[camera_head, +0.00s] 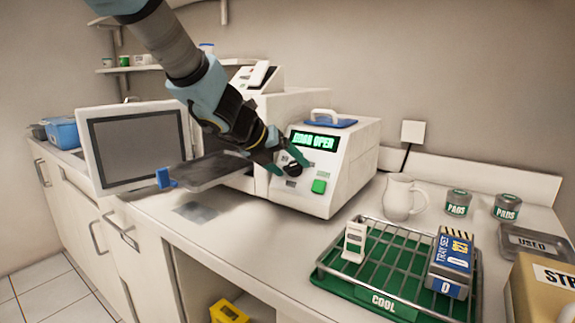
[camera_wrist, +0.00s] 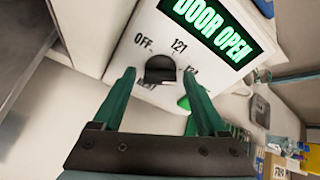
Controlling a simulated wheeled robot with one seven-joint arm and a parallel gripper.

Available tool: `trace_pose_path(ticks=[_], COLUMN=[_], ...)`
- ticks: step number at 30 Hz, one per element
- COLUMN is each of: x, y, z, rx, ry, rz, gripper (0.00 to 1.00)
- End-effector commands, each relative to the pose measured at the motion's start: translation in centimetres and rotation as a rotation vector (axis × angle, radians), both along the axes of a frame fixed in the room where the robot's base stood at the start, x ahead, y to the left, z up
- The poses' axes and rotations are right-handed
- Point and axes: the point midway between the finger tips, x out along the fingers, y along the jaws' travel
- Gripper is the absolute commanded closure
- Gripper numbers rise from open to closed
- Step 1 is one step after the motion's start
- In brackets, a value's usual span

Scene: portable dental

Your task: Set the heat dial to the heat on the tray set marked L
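The heat dial (camera_wrist: 160,69) is a black knob on the white front panel of the sterilizer (camera_head: 345,165). In the wrist view, OFF and 121 are printed around it, with another number partly hidden by my right finger and HEAT below. I cannot tell its exact setting. My gripper (camera_wrist: 159,78) is open, with green fingers on either side of the dial; contact is unclear. In the head view, my gripper (camera_head: 284,156) is at the panel. A tray set (camera_head: 450,265) marked D stands on the rack; I cannot see one marked L.
The display (camera_head: 314,140) reads DOOR OPEN, and a green button (camera_head: 318,186) is below it. The open door (camera_head: 138,148) and a grey tray (camera_head: 212,170) stick out at left.

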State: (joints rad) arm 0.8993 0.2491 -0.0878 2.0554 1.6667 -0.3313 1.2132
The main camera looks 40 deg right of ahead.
Motion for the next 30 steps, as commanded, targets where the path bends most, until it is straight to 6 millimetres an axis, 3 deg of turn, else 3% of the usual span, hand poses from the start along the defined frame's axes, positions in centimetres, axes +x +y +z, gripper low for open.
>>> trace_pose_path(ticks=[11, 24, 30], x=[0.0, -0.8, -1.0], y=[0.4, 6.4, 7.9], z=[0.6, 5.8, 6.9], rx=[-0.002, -0.003, -0.002], ry=[-0.002, -0.002, 0.000], rz=[0.001, 0.002, 0.001], gripper=[0.20, 0.20, 0.20])
